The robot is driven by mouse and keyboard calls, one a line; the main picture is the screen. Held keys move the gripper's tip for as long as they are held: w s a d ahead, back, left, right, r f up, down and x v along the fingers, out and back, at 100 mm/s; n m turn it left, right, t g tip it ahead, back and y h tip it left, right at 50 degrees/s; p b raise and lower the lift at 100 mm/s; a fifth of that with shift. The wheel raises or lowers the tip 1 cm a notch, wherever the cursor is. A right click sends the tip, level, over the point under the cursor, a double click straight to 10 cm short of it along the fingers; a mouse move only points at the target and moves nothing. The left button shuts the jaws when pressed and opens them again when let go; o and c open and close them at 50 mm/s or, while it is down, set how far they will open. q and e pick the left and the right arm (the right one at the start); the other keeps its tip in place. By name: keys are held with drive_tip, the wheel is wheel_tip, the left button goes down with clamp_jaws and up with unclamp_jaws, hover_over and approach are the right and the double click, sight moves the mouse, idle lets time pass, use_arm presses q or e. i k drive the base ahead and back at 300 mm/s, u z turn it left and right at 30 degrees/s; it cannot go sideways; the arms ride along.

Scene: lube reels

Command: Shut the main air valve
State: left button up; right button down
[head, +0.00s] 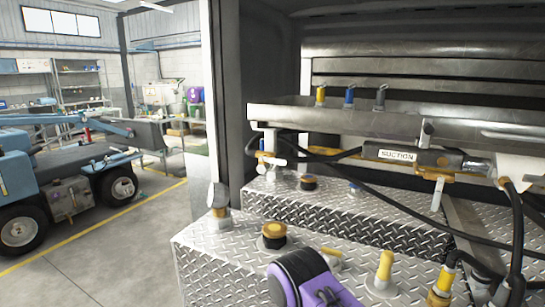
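No label in the head view names the main air valve, so I cannot tell which fitting it is. A small valve with a pale lever (270,159) sits below the left end of the metal shelf, with blue and orange parts by it. Another pale handle (437,194) hangs beside yellow fittings, below a cylinder labelled SUCTION (397,155). A purple and black part at the bottom middle looks like one of my arm links. Neither of my grippers can be seen.
Diamond-plate tanks (340,215) fill the lower right, with a yellow cap (274,231) and upright yellow fittings (384,265). Black hoses (517,235) cross the right side. A metal shelf (350,118) spans above. A blue vehicle (60,180) stands on open floor at left.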

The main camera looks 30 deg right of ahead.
sight(271, 160)
drive_tip(key=z, duration=0.55)
drive_tip(key=i, duration=0.75)
drive_tip(key=z, duration=0.65)
